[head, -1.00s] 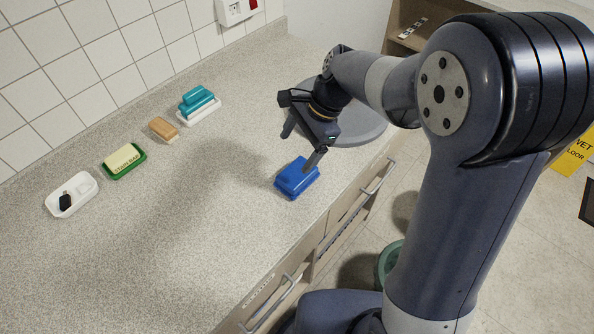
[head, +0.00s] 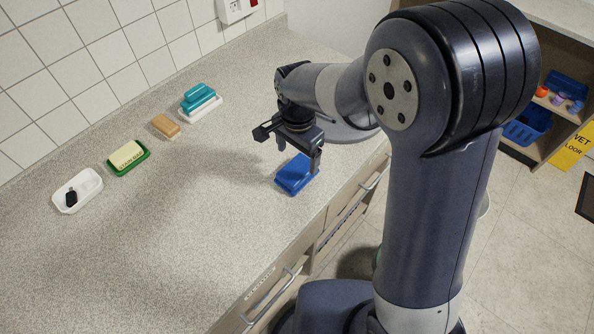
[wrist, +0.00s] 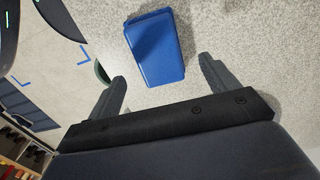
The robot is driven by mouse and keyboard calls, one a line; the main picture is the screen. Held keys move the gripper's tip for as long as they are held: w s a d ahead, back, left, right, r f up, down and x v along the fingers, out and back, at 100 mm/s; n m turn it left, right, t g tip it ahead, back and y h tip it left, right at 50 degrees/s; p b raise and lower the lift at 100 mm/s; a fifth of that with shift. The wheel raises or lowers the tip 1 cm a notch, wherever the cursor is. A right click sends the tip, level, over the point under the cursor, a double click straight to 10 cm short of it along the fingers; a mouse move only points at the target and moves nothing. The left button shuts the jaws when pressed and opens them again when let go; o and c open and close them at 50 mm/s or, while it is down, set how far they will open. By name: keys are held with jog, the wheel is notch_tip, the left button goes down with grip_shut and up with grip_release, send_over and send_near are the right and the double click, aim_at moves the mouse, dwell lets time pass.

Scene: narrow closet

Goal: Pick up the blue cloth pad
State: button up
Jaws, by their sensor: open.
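The blue cloth pad (head: 293,176) lies on the speckled counter near its front edge. My gripper (head: 299,158) is above it, pointing down, with its fingers apart and nothing between them. In the head view one finger overlaps the pad's far right side. In the wrist view the pad (wrist: 154,47) lies beyond the fingertips, roughly between the lines of the two open fingers (wrist: 163,72). I cannot tell the exact height of the fingertips above the pad.
Along the wall stand a white dish (head: 91,183) with a dark item, a soap in a green dish (head: 129,159), a tan brush (head: 165,126) and a teal-handled thing on a white tray (head: 203,113). The counter between them and the pad is clear. A shelf holds a blue basket (head: 527,128).

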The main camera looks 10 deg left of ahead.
aim_at(297, 169)
jog(key=f, duration=0.4)
jog(key=shift+s+f+p, duration=0.1)
jog(key=shift+s+p, duration=0.15)
jog(key=shift+p, duration=0.15)
jog(key=c, duration=1.1)
